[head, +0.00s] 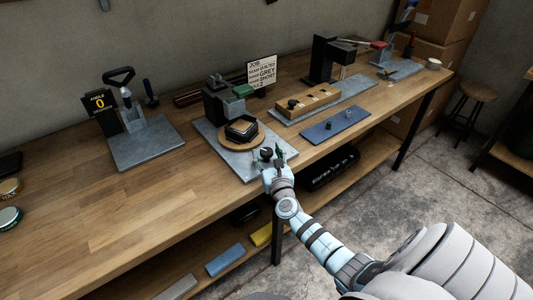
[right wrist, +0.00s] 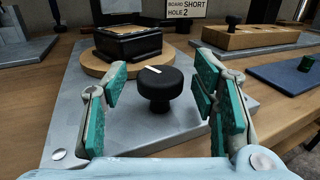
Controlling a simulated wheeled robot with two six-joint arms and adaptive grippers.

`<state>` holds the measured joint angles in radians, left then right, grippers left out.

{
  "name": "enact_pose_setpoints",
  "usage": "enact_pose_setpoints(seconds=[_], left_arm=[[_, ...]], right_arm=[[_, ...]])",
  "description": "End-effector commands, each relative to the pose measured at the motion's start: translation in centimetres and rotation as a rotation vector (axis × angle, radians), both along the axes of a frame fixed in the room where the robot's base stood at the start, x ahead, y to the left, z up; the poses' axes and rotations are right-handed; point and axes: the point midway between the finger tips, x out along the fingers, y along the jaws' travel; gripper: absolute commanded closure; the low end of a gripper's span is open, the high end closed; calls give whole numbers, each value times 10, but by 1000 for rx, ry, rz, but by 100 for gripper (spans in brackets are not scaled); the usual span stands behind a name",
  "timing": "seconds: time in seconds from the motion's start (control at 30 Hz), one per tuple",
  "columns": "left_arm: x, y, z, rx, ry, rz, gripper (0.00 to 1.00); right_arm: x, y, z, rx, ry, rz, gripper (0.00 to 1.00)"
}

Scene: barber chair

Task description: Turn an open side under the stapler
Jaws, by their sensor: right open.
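The stapler (head: 216,101), a dark machine with a green part (head: 232,105), stands on a grey metal plate (head: 215,142). A black knob (right wrist: 160,90) with a white mark on top stands at the plate's near part. My right gripper (right wrist: 160,95) is open, its green-padded fingers on either side of the knob with visible gaps. My left gripper is not in view.
A job sign (head: 262,72) stands behind the plate. A blue mat (head: 335,125) and a wooden block with a knob (head: 306,101) lie to the right. A lever press (head: 130,110) on its own plate stands left.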

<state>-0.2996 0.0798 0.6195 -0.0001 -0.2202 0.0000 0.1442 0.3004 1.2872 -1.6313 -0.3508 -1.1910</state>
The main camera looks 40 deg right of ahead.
Motion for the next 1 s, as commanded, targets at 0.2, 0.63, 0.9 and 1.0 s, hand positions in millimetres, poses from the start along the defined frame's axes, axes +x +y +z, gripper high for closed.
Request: enact_pose_setpoints(seconds=[0.2,0.63,0.9,1.0], left_arm=[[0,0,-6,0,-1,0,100],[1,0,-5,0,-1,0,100],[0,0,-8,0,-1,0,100],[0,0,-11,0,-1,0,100]], right_arm=[[15,-7,-1,1,2,0,46],[15,-7,0,2,1,0,83],[15,-7,-1,1,1,10,93],[15,-7,-2,1,-2,31,93]])
